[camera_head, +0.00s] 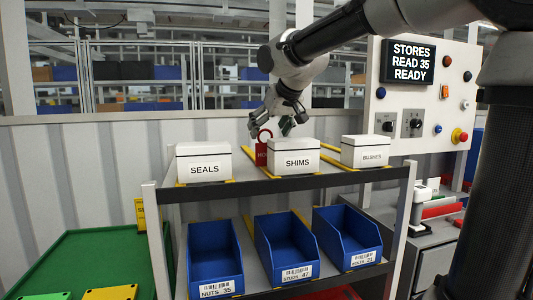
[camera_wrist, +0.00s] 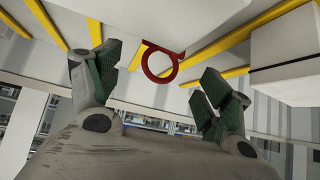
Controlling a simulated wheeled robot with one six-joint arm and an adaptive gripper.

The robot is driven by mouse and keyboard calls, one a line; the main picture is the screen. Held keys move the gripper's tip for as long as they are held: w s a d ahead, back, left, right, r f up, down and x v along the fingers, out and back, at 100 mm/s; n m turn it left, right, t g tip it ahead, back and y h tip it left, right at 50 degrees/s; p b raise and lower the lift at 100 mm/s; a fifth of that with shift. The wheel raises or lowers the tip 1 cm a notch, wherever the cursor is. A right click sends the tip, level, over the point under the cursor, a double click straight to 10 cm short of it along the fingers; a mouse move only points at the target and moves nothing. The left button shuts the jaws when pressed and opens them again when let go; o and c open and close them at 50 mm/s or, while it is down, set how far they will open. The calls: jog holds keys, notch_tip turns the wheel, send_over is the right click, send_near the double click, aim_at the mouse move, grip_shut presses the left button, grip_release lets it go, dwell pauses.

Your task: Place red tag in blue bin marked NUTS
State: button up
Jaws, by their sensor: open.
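The red tag (camera_head: 262,152) with a ring top stands on the upper shelf, between the white SEALS box and the white SHIMS box, partly hidden by the SHIMS box. In the wrist view its red ring (camera_wrist: 160,64) shows between my fingers, ahead of them. My gripper (camera_head: 276,130) is open just above and behind the tag in the head view, and its green-padded fingers (camera_wrist: 160,80) are apart with nothing between them. The blue bin marked NUTS (camera_head: 215,257) sits at the left of the lower shelf and looks empty.
The SEALS box (camera_head: 204,165), SHIMS box (camera_head: 293,158) and BUSHES box (camera_head: 365,152) stand on the upper shelf. Two more blue bins (camera_head: 286,250) (camera_head: 346,238) stand right of the NUTS bin. A green table (camera_head: 90,260) is at left, a control panel (camera_head: 424,95) at right.

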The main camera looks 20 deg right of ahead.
aim_at(265, 148)
jog(key=x, duration=0.4)
jog(key=shift+w+f, duration=0.1)
jog(key=shift+f, duration=0.15)
jog(key=c, duration=1)
jog(key=shift+r, duration=0.15)
